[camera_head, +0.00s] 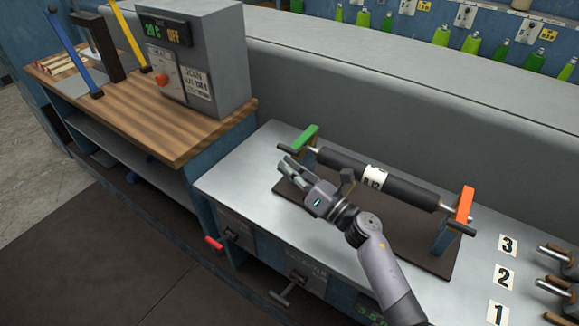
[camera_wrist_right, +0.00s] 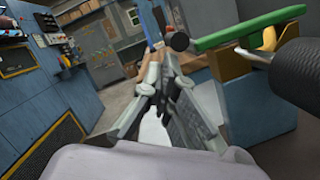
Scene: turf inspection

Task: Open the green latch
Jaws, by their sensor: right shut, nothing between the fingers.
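The green latch (camera_head: 306,137) sits at the left end of a dark roller (camera_head: 405,190) on a stand on the metal bench. In the right wrist view the green latch (camera_wrist_right: 250,27) shows as a long bar at the upper right, above a blue support. An orange latch (camera_head: 464,205) is at the roller's right end. My right gripper (camera_head: 285,170) is shut and empty, just in front of and below the green latch. In the right wrist view its fingers (camera_wrist_right: 160,62) are together, left of the blue support. My left gripper is not in view.
The roller stand has a dark base plate (camera_head: 440,258) on the metal bench (camera_head: 245,180). A wooden-topped cabinet (camera_head: 150,125) with a grey control box (camera_head: 215,60) stands at left. Number cards and several metal handles are at right. A grey wall (camera_head: 350,95) runs behind.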

